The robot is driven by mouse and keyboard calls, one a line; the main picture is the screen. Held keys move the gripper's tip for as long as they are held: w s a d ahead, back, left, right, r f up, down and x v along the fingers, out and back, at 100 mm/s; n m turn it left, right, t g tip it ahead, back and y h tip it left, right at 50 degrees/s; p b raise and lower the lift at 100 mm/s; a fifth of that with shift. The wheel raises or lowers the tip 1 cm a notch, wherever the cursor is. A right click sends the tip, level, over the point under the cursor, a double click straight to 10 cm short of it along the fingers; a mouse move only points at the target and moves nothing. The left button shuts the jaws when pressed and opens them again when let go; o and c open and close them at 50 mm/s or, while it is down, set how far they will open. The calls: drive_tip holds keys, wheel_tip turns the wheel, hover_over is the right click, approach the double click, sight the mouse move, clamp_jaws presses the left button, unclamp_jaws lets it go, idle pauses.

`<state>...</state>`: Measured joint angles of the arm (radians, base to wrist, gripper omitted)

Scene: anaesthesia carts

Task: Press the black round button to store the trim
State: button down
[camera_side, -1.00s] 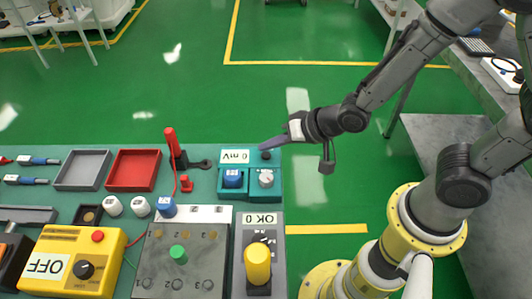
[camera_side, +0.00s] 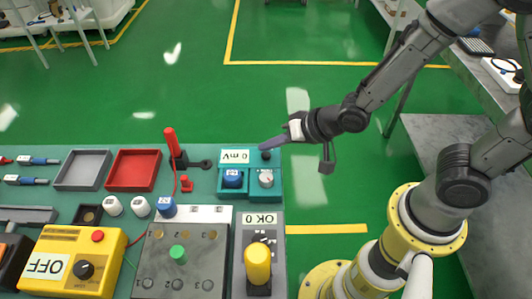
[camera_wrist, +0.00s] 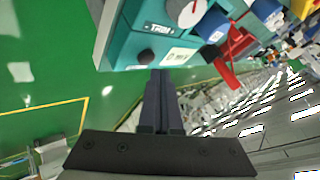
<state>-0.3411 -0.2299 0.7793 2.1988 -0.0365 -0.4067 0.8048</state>
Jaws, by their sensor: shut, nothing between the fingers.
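In the wrist view the fingertips (camera_wrist: 158,73) are just below and right of the button. I cannot tell whether they touch it.
A white display reading 0 mV (camera_side: 235,156) and a blue knob (camera_side: 232,177) are left of the button. A red lever (camera_side: 171,142) stands further left. A yellow knob (camera_side: 257,263) is on the grey OK panel in front. Green floor lies beyond the bench.

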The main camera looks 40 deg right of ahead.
drive_tip(key=shift+f, duration=0.1)
drive_tip(key=shift+f, duration=0.3)
drive_tip(key=shift+f, duration=0.4)
idle(0.9)
drive_tip(key=shift+r, duration=0.8)
drive_tip(key=shift+r, duration=2.5)
